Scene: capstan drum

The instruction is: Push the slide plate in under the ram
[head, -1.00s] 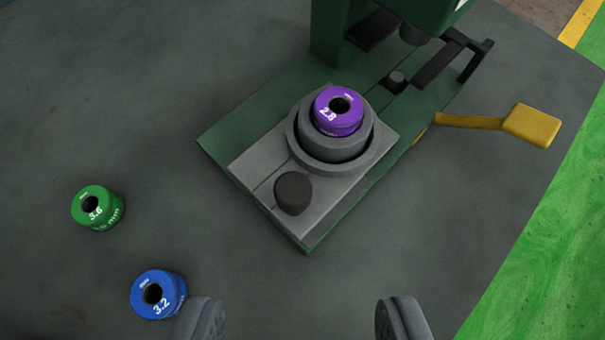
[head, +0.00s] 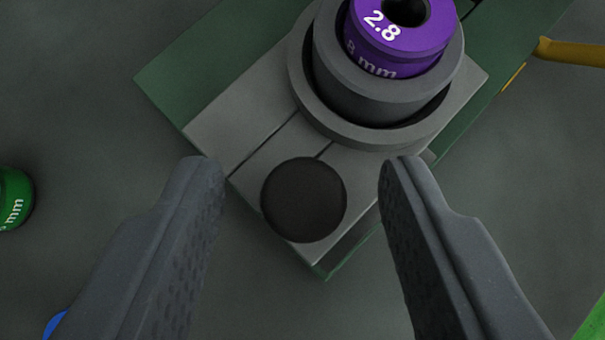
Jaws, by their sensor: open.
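The grey slide plate (head: 236,122) lies on the green press base (head: 172,83), pulled out toward me. A round black knob (head: 303,199) stands at its near corner. A grey ring-shaped holder (head: 310,84) sits on the plate with a dark cup in it, and a purple 2.8 mm collar (head: 398,38) sits in the cup. My gripper (head: 302,172) is open, its two fingers to the left and right of the knob in the picture, with a gap on each side. I cannot tell how high the fingertips are. The ram is out of view.
A green collar (head: 12,199) stands at the left edge. A bit of a blue collar (head: 55,324) shows at the lower left, beside my left finger. A yellow lever (head: 570,50) sticks out at the upper right. The grey table around the near corner is clear.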

